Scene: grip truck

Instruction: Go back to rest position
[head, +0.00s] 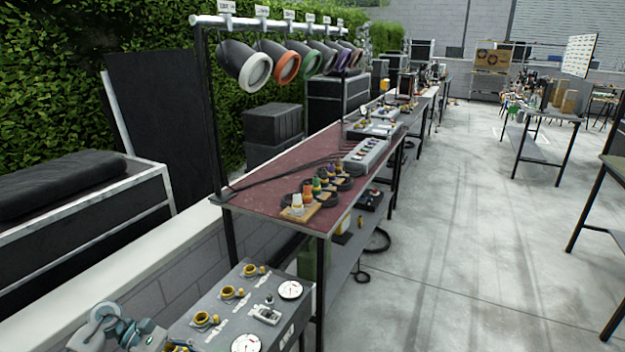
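Neither of my grippers shows in the head view. A grey and teal metal part (112,326) reaches in at the bottom left edge; I cannot tell whether it is a fitting or part of my arm. Beside it is a dark grey panel box (222,307) with yellow ring fittings (228,292) and round white gauges (290,289). No object is seen held.
A long table (262,199) with a dark red top stands ahead, carrying coloured plugs (308,191) and a grey switch box (365,155). The concrete floor (450,240) is clear to the right, with tables (540,116) beyond.

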